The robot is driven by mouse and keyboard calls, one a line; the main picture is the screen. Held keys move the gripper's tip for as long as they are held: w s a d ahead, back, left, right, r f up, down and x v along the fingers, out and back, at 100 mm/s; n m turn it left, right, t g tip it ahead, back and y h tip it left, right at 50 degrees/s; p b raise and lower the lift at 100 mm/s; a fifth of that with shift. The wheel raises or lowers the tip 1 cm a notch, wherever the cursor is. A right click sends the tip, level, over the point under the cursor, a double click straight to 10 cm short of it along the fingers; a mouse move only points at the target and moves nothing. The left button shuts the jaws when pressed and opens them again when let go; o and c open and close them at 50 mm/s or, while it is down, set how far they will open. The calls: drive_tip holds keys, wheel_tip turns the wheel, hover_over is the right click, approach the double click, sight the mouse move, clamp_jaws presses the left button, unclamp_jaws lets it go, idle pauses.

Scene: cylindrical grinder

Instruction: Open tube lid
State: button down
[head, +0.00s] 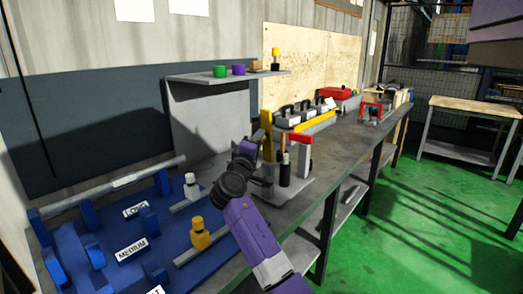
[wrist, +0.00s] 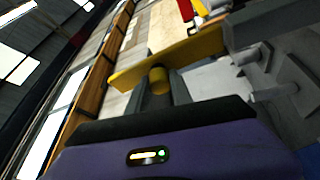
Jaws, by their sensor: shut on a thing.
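A flat yellow bar (head: 266,125) with a short yellow peg stands on the bench, beside a grey stand with upright tools. In the wrist view the bar (wrist: 195,53) runs across in front of my gripper (wrist: 160,88), and the peg (wrist: 158,80) sits between the two dark fingers. My gripper is shut on this peg. In the head view my gripper (head: 259,149) is at the near left side of the bar, partly hidden by my own wrist. I cannot tell a tube or a separate lid apart from this yellow part.
A blue fixture (head: 85,240) with labels and yellow and white knobs lies at the left. A red-topped handle (head: 304,150) stands close on the right of my gripper. A shelf (head: 225,77) hangs above.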

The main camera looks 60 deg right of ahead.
drive_tip(key=shift+a+f+h+b, duration=0.3)
drive_tip(key=shift+b, duration=0.4)
drive_tip(key=shift+w, duration=0.1)
drive_tip(key=c, duration=1.1)
unclamp_jaws()
drive_tip(key=shift+c, duration=0.2)
drive_tip(key=shift+a, duration=0.1)
drive_tip(key=v, duration=0.7)
drive_tip(key=shift+a+b, duration=0.3)
drive_tip(key=shift+f, duration=0.1)
